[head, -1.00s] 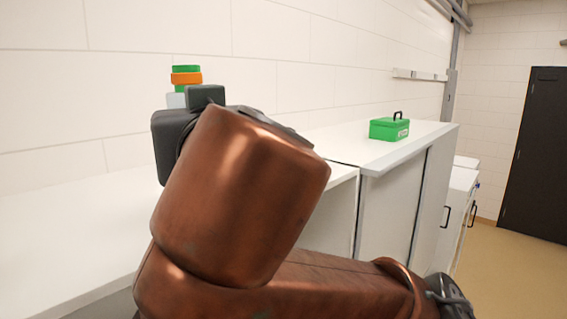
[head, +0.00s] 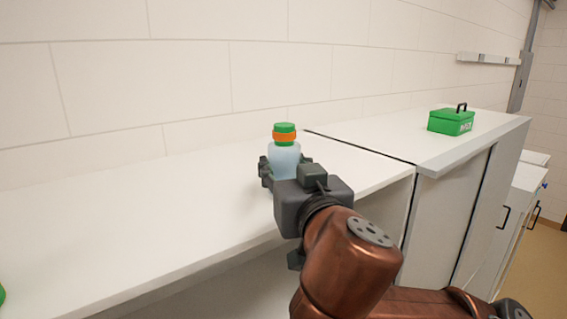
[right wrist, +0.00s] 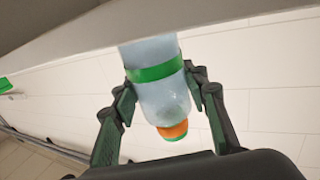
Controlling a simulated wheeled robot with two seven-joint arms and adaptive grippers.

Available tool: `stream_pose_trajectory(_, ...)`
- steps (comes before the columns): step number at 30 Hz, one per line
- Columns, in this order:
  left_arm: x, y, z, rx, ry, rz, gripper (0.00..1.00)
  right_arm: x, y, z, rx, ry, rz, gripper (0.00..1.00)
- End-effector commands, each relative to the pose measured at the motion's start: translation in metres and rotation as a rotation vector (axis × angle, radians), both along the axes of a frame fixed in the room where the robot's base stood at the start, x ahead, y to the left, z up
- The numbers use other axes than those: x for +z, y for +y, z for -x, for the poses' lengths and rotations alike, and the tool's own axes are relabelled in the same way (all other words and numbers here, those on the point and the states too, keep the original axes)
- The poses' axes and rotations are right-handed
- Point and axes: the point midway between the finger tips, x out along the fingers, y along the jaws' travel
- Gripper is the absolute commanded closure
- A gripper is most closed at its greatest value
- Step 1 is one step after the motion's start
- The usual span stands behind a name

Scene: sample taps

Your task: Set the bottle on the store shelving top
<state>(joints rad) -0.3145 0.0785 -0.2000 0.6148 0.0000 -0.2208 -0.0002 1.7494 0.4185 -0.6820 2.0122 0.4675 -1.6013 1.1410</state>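The bottle (head: 284,160) is pale blue and translucent, with a green cap and an orange ring. It stands upright over the white shelving top (head: 130,215) in the head view, near its right part. My right gripper (head: 279,172) is shut around its body. In the right wrist view the bottle (right wrist: 160,95) appears upside down, with the fingers (right wrist: 158,88) on both sides near its green band. Its base is hidden behind a white edge (right wrist: 150,30), so I cannot tell whether it touches the surface. My left gripper is not in view.
A green box with a black handle (head: 451,121) sits on the adjoining white cabinet top (head: 400,145) at the right. A tiled wall (head: 200,75) runs behind. The shelving top left of the bottle is largely clear. A green thing (head: 1,294) is cut off at the left edge.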

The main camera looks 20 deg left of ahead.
Motion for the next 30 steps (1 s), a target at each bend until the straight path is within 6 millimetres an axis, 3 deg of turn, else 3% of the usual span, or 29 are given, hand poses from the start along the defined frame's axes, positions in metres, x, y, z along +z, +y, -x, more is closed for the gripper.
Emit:
stream_pose_trajectory(8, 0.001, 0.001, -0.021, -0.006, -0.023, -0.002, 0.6, -0.001, 0.001, 0.001, 0.002, 0.001, 0.002, 0.42)
stream_pose_trajectory(17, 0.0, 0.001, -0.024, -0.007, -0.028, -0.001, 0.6, -0.001, 0.0, 0.003, 0.002, 0.0, 0.001, 0.42)
stream_pose_trajectory(23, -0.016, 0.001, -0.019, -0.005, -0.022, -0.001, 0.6, -0.003, -0.012, 0.026, 0.005, -0.003, 0.001, 0.42)
stream_pose_trajectory(30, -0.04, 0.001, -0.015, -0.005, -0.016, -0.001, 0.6, -0.003, -0.037, 0.07, 0.005, -0.004, 0.0, 0.42)
